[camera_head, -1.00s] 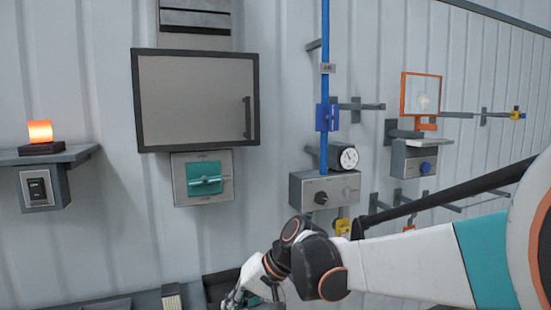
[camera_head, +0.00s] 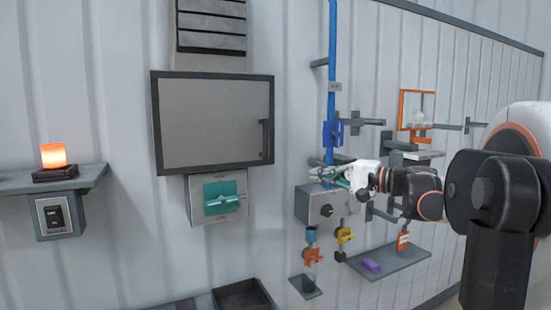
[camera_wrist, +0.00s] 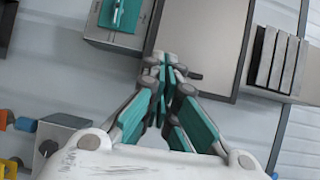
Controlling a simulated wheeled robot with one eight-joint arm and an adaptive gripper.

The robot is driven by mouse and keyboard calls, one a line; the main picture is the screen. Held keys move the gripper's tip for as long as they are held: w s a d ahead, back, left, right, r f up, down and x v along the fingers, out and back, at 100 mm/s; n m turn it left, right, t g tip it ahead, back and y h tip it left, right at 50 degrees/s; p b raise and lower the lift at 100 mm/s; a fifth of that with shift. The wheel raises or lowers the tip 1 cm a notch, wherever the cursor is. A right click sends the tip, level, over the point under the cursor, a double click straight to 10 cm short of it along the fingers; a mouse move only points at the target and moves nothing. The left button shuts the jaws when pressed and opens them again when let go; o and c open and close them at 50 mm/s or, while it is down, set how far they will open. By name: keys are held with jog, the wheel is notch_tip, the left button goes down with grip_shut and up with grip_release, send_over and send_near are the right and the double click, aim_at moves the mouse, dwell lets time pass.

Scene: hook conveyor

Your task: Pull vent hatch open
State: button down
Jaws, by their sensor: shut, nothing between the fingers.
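The vent hatch (camera_head: 212,122) is a grey panel in a dark frame on the wall, with a dark vertical handle (camera_head: 263,136) near its right edge. The panel looks closed. My gripper (camera_head: 325,172) is to the right of the hatch and lower than its handle, in front of the wall by the blue pipe. In the wrist view, my gripper (camera_wrist: 168,62) has its teal-padded fingers together and empty. The hatch panel (camera_wrist: 210,35) shows behind the fingertips, and its handle (camera_wrist: 195,75) is partly hidden by them. I cannot tell whether they touch.
A box with a teal switch (camera_head: 221,197) is under the hatch, and a slatted vent (camera_head: 211,25) is above it. A blue pipe (camera_head: 332,60) runs down to a grey knob box (camera_head: 322,206). A shelf (camera_head: 90,178) with a glowing orange lamp (camera_head: 54,156) is at left.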

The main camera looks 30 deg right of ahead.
jog(key=w+a+r+p, duration=0.1)
jog(key=w+a+p, duration=0.1)
jog(key=w+a, duration=0.3)
jog(key=shift+w+a+r+t, duration=0.25)
jog(key=shift+w+t, duration=0.05)
jog(key=shift+w, duration=0.15)
dwell(0.4)
jog(key=shift+s, duration=0.1)
dwell(1.5)
